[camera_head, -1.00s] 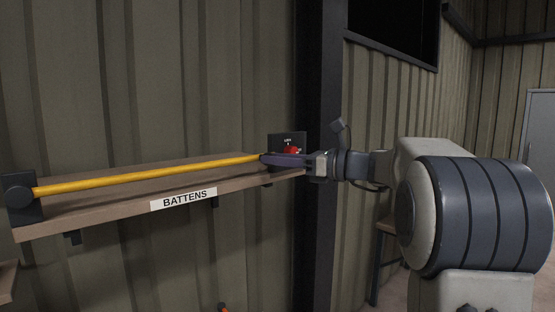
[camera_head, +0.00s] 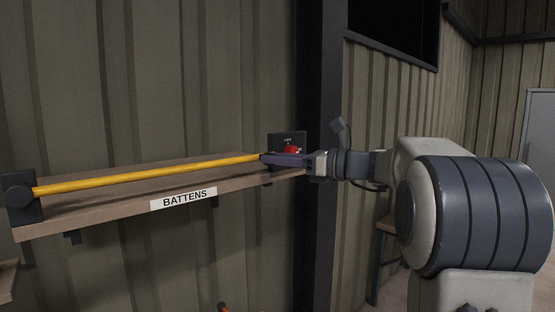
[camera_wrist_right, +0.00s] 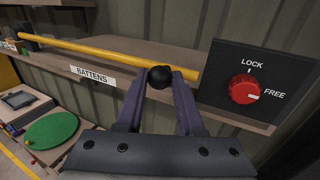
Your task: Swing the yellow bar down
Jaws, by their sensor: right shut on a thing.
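The yellow bar (camera_head: 150,174) runs across the front of the shelf marked BATTENS, from a dark pivot block (camera_head: 22,196) at the left end to my right gripper (camera_head: 268,159). It lies nearly level, just above the shelf board. In the right wrist view the yellow bar (camera_wrist_right: 110,54) ends near a black ball knob (camera_wrist_right: 159,77), and my right gripper (camera_wrist_right: 163,82) is shut on this knob, one finger on each side. A red dial (camera_wrist_right: 244,89) on a black plate (camera_wrist_right: 283,73) points toward FREE. My left gripper is not in view.
The wooden shelf (camera_head: 110,208) is fixed to the corrugated wall beside a dark post (camera_head: 318,80). In the wrist view, a green disc (camera_wrist_right: 52,131) and other items lie on a lower surface at the left. Open air lies in front of the shelf.

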